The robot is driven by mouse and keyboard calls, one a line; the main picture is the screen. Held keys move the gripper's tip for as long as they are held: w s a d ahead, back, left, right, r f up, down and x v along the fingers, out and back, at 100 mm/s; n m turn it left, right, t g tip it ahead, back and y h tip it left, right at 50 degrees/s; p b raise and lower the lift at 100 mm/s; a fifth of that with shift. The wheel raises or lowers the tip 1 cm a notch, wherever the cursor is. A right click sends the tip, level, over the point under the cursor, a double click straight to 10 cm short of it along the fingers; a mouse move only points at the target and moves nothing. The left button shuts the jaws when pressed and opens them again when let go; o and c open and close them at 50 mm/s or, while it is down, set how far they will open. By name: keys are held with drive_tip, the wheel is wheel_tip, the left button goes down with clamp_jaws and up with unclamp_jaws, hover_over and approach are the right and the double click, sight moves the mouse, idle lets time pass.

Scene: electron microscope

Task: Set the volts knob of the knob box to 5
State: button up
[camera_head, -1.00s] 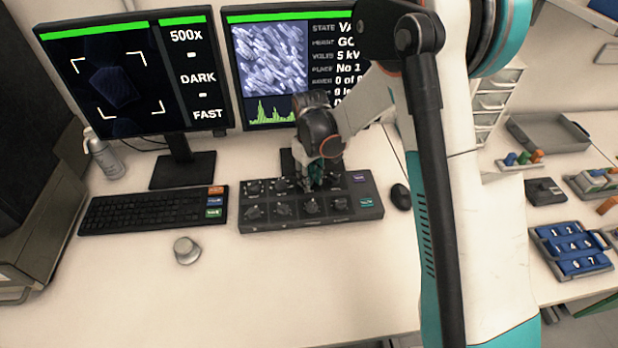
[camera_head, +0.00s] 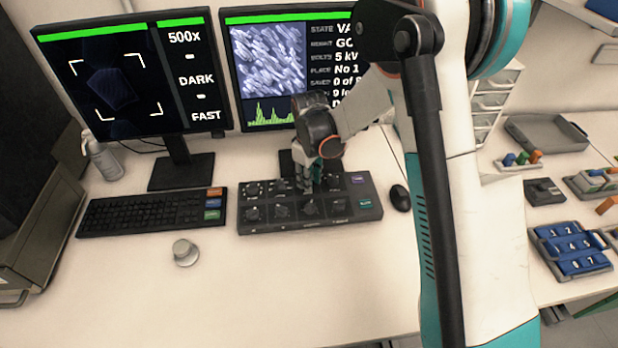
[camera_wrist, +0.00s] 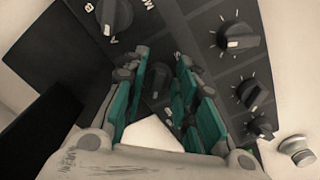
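The dark knob box (camera_head: 290,226) lies on the desk below the right monitor, with several round knobs on its top. My gripper (camera_head: 311,183) is over the box's back row, pointing down. In the wrist view my gripper (camera_wrist: 161,62) has its two teal-lined fingers apart, one on each side of a dark knob (camera_wrist: 158,80). I cannot tell whether they touch it. The fingers partly hide this knob, and its label is not readable. Other knobs, such as a large one (camera_wrist: 238,38), sit to the right. The right monitor (camera_head: 270,60) reads VOLTS 5 kV.
A keyboard (camera_head: 150,212) lies left of the box and a mouse (camera_head: 400,197) right of it. A loose round silver knob (camera_head: 185,252) stands on the desk in front. The front desk is otherwise clear. A tray (camera_head: 545,135) and blue numbered holder (camera_head: 570,248) are farther right.

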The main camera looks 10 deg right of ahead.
drive_tip(key=shift+o, duration=1.4)
wheel_tip(320, 180, up, 12)
